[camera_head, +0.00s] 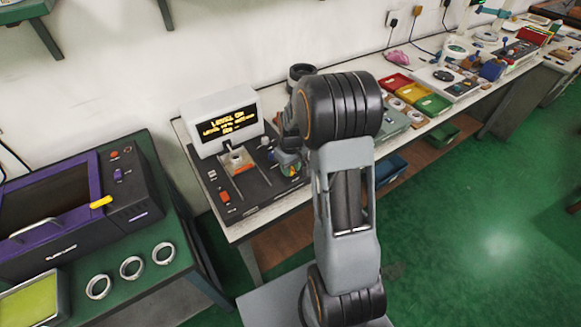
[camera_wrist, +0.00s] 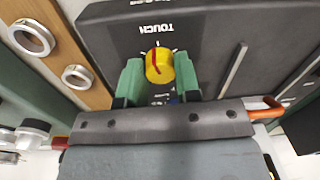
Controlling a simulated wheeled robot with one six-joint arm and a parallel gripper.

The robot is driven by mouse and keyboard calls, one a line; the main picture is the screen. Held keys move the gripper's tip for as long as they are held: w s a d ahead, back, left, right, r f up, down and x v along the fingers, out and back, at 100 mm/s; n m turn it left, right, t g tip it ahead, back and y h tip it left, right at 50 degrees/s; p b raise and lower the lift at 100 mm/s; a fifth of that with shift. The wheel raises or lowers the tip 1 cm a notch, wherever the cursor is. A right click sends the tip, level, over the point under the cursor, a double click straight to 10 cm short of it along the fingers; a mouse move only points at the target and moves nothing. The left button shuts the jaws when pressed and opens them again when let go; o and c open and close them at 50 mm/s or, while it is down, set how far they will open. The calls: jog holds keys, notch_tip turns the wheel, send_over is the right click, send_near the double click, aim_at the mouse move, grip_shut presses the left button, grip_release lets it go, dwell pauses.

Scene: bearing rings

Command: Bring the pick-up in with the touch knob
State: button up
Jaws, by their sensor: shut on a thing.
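The touch knob (camera_wrist: 158,72) is yellow with a red pointer line, on a dark panel under the word TOUCH in the wrist view. The pointer line runs close to upright in that view, with white scale ticks around the knob. My gripper (camera_wrist: 158,63) has its green fingers on both sides of the knob and is shut on it. In the head view my gripper (camera_head: 291,165) is at the right part of the black bench instrument (camera_head: 262,192), partly hidden by my arm. The pick-up cannot be made out clearly.
A white display (camera_head: 222,122) with amber text, its first line apparently LEVEL OK, stands behind the panel. A purple-framed machine (camera_head: 60,215) and several metal rings (camera_head: 163,253) are on the left green bench. Coloured trays (camera_head: 396,83) stand farther along the white bench.

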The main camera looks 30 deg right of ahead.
aim_at(292, 168)
jog(key=o, duration=0.9)
jog(key=r, duration=1.4)
jog(key=shift+d, duration=0.25)
jog(key=shift+w+f, duration=0.1)
jog(key=shift+s+a+r+m+t, duration=0.4)
jog(key=shift+s+a+t, duration=0.25)
jog(key=shift+s+a, duration=1.55)
jog(key=shift+s+a+r+m+t, duration=0.5)
jog(key=shift+s+a, duration=0.65)
jog(key=shift+s, duration=2.05)
jog(key=shift+s+a+r+m+t, duration=0.3)
jog(key=shift+s+a+t, duration=0.45)
jog(key=shift+s+a, duration=1.45)
jog(key=shift+s+d, duration=0.5)
jog(key=shift+d, duration=0.05)
